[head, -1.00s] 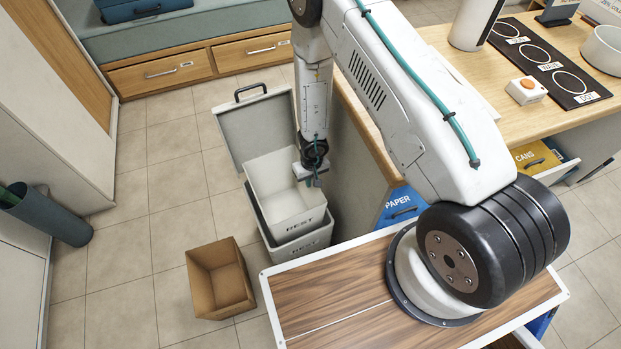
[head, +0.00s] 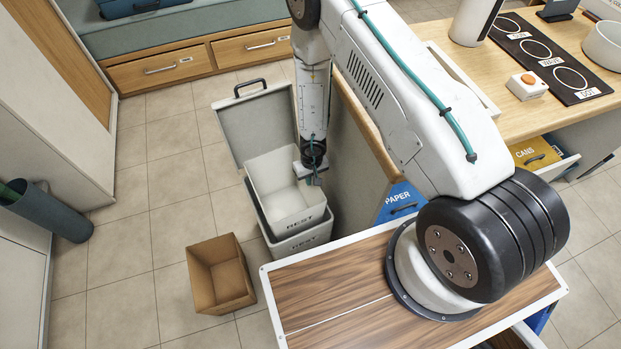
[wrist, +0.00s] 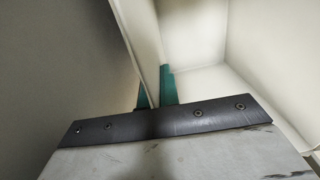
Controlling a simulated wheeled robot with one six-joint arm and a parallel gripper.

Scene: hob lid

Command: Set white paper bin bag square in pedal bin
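The white paper bin bag (head: 278,180) is a stiff, open, square-mouthed bag marked REST. It sits in the grey pedal bin (head: 298,243), with its rim standing above the bin's rim. The bin's lid (head: 258,122) is up behind it. My gripper (head: 312,178) is at the bag's right wall. In the wrist view, the teal fingers of my gripper (wrist: 157,90) straddle a thin pale wall of the bag (wrist: 195,35) and appear closed on it. The fingertips are partly hidden, and the bag's lower part is hidden inside the bin.
An open brown cardboard box (head: 220,275) stands on the floor in front and left of the bin. A counter with a blue PAPER drawer (head: 398,200) is close on the right. A dark green cylinder (head: 50,212) leans at the far left. The tiled floor left of the bin is clear.

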